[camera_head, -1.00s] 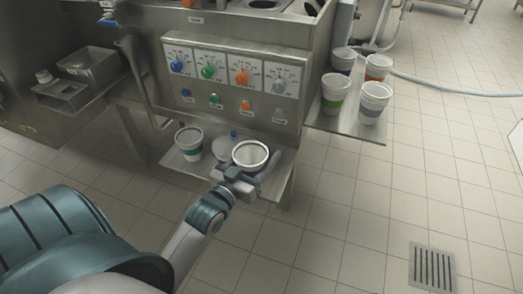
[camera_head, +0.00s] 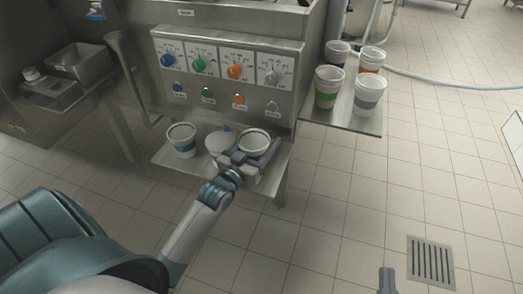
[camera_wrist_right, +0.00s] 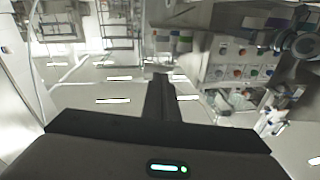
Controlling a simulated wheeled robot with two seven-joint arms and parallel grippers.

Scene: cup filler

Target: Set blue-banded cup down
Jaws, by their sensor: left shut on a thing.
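Another white cup with a teal-blue band (camera_head: 182,142) stands upright at the shelf's left. My right gripper (camera_head: 388,281) shows at the bottom edge, away from the cups; in the wrist view its fingers (camera_wrist_right: 161,95) look shut and empty.
The dial panel (camera_head: 222,65) rises behind. A side shelf (camera_head: 345,118) holds several banded cups, including green (camera_head: 327,98) and grey (camera_head: 368,93).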

